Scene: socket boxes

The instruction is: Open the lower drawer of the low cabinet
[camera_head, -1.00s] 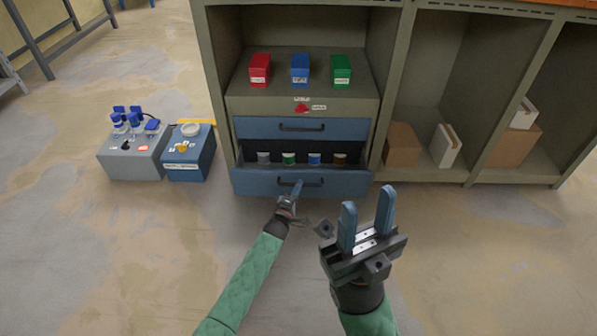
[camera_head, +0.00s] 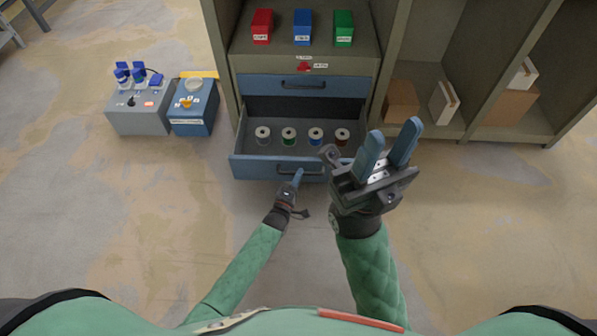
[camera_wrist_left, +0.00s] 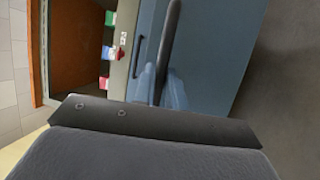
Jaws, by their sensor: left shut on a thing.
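The lower drawer (camera_head: 248,167) of the low cabinet is pulled out, showing several spools in a row inside. Its dark handle (camera_head: 312,171) is on the blue front, and my left gripper (camera_head: 297,177) is shut on it. In the left wrist view the handle (camera_wrist_left: 172,30) runs up from between the blurred blue fingers against the drawer front. The upper drawer (camera_head: 268,85) above is closed. My right gripper (camera_head: 390,145) is open and empty, to the right of the drawer; it hides part of the drawer's right end.
Red (camera_head: 262,27), blue (camera_head: 302,28) and green (camera_head: 343,28) boxes stand on the shelf above the drawers. A grey box (camera_head: 138,117) and a blue box (camera_head: 192,120) stand on the floor at left. Cartons (camera_head: 402,101) sit in the right bays. Floor in front is clear.

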